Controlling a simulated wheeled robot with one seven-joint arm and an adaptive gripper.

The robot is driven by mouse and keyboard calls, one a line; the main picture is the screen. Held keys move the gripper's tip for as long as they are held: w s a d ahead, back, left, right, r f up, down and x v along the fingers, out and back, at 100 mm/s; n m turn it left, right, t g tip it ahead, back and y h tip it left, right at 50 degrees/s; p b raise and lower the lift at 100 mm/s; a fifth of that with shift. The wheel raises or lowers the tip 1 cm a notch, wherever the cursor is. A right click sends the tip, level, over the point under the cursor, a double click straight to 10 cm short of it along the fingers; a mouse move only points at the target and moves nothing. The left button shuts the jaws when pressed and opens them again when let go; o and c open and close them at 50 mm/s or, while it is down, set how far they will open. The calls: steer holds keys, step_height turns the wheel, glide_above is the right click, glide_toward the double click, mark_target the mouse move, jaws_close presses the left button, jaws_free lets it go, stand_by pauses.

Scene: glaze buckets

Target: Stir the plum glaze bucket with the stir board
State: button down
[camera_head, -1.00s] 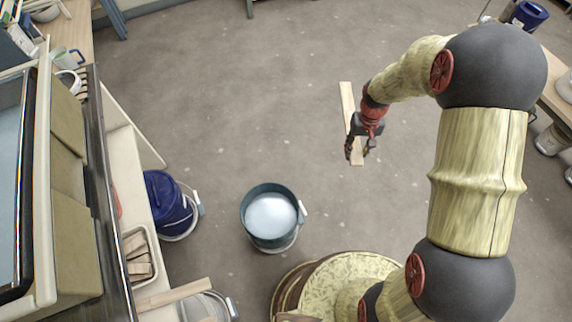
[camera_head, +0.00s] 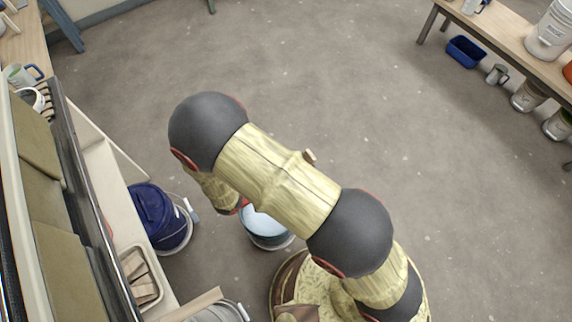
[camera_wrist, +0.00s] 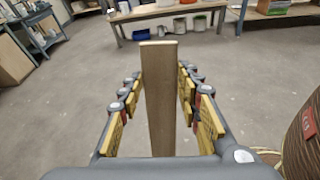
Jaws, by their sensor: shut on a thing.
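My gripper (camera_wrist: 160,78) is shut on the stir board (camera_wrist: 161,110), a long flat wooden board that runs outward between the yellow-padded fingers in the wrist view. In the head view my arm hides the gripper, and only a small end of the board (camera_head: 309,157) shows past the arm. An open bucket (camera_head: 267,240) with pale bluish contents stands on the floor, partly behind my arm. No plum colour shows in it, and I cannot tell if it is the plum glaze bucket. The board's exact place relative to this bucket is hidden.
Another bucket (camera_head: 220,313) is at the bottom edge. A bench (camera_head: 500,35) with buckets under it is at upper right. The middle floor is clear.

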steer(key=a+n+t+y, duration=0.2)
steer(key=a+n+t, duration=0.1)
steer(key=a+t, duration=0.15)
steer(key=a+f+b, duration=0.2)
steer(key=f+b, duration=0.4)
steer(key=f, duration=0.6)
steer(key=s+a+f+b, duration=0.1)
steer(key=a+f+b, duration=0.1)
steer(key=f+b, duration=0.5)
steer(key=shift+a+f, duration=0.4)
steer(key=shift+f, duration=2.45)
steer(key=shift+g, duration=0.25)
